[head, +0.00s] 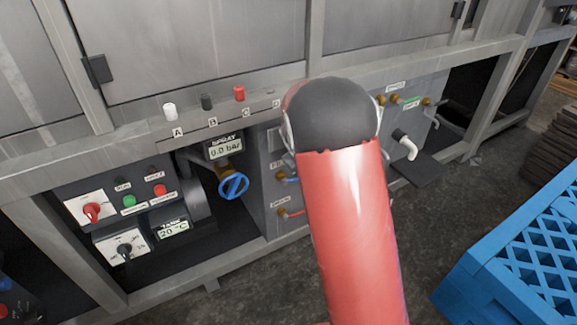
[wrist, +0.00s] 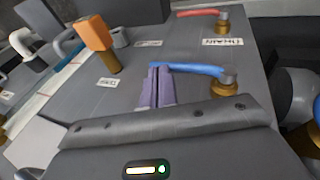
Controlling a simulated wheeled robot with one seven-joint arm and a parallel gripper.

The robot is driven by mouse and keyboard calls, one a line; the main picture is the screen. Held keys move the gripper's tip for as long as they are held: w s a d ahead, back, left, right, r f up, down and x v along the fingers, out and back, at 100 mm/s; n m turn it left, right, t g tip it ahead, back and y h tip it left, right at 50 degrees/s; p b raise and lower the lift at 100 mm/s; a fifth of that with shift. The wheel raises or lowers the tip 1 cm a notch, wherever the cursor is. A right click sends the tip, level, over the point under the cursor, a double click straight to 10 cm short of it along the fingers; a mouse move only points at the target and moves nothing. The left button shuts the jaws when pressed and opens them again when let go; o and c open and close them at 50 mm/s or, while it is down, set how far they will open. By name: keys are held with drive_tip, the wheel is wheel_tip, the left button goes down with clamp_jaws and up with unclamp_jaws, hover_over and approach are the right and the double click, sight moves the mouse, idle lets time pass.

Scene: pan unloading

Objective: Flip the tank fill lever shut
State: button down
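The tank fill lever appears to be the blue lever (wrist: 190,68) on a brass valve (wrist: 226,90) in the wrist view. It lies sideways, its free end at my fingertips. In the head view the blue lever (head: 291,179) shows just left of my red arm, pointing right from its valve. My gripper (wrist: 157,70) has its two purple fingers close together, tips at the lever's free end. I cannot tell whether they touch it. No part of the lever shows clearly between the fingers. The gripper is hidden behind my arm in the head view.
A red lever (wrist: 197,12) labelled DRAIN sits beside the blue one. An orange-handled valve (wrist: 98,38) stands on the same panel. A blue handwheel (head: 233,185) is left of the levers in the head view. A blue crate (head: 475,270) stands at the right.

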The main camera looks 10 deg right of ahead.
drive_tip(key=shift+s+d+f, duration=0.1)
drive_tip(key=shift+d+f, duration=0.05)
drive_tip(key=shift+f, duration=0.1)
idle(0.3)
drive_tip(key=v, duration=0.8)
drive_tip(key=shift+r, duration=0.15)
